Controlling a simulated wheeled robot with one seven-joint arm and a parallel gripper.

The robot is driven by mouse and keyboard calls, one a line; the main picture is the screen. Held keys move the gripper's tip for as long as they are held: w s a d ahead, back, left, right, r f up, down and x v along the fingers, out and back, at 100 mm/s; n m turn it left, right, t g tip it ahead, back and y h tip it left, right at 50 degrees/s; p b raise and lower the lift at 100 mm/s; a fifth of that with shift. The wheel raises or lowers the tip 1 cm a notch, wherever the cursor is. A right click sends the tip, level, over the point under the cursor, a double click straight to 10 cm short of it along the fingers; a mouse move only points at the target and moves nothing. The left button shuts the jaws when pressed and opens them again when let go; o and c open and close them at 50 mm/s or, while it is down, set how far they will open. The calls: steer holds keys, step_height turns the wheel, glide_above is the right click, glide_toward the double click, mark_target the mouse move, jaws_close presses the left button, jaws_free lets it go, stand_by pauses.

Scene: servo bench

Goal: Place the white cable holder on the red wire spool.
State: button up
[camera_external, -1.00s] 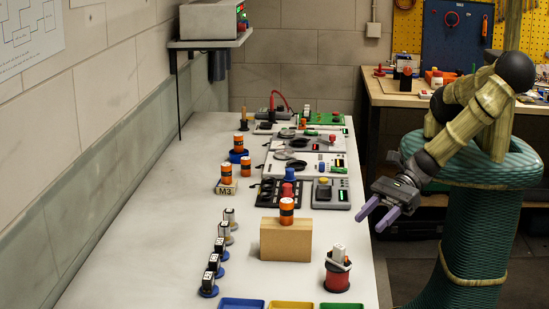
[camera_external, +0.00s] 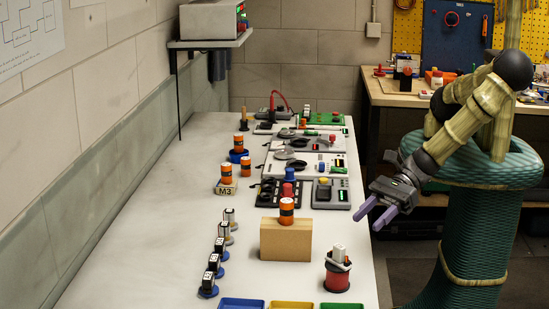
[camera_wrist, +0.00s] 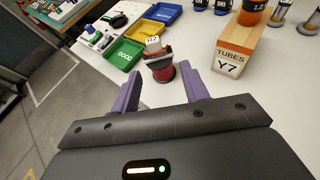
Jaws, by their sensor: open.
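The red wire spool (camera_external: 337,281) stands upright near the front right of the bench, with a dark upper rim. A white block-like piece, which looks like the white cable holder (camera_external: 339,252), sits upright at the spool's top. The wrist view also shows the red spool (camera_wrist: 161,72) and the labelled white piece (camera_wrist: 153,43) at its top. My gripper (camera_external: 366,224) is open and empty, with purple fingers. It hangs just off the bench's right edge, behind and to the right of the spool, apart from it. How the holder is seated on the spool is not clear.
A wooden block (camera_external: 286,241) bearing an orange cylinder (camera_external: 287,211) stands left of the spool. Blue (camera_external: 242,304), yellow (camera_external: 291,305) and green (camera_external: 342,306) trays lie in front. Several small blue-based parts line the left.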

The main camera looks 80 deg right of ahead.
steer(key=w+d+m+g+h, duration=0.1)
steer(key=w+d+m+h, duration=0.35)
steer(key=d+m, duration=0.65)
steer(key=w+d+m+g+h, duration=0.2)
steer(key=w+d+m+h, duration=0.3)
steer(key=d+m, duration=0.6)
steer(key=s+d+r+m+g, duration=0.1)
steer(key=s+d+r+m, duration=0.1)
steer(key=d+m, duration=0.4)
steer(key=s+d+r+m+g, duration=0.1)
steer(key=s+d+r+m, duration=0.1)
steer(key=d+r+m, duration=0.2)
steer(key=s+d+r+m+g, duration=0.2)
steer(key=d+r+m, duration=0.1)
steer(key=d+m, duration=0.6)
steer(key=m, duration=0.3)
steer(key=shift+s+d+r, duration=0.25)
steer(key=shift+d+r, duration=0.05)
steer(key=shift+r, duration=0.05)
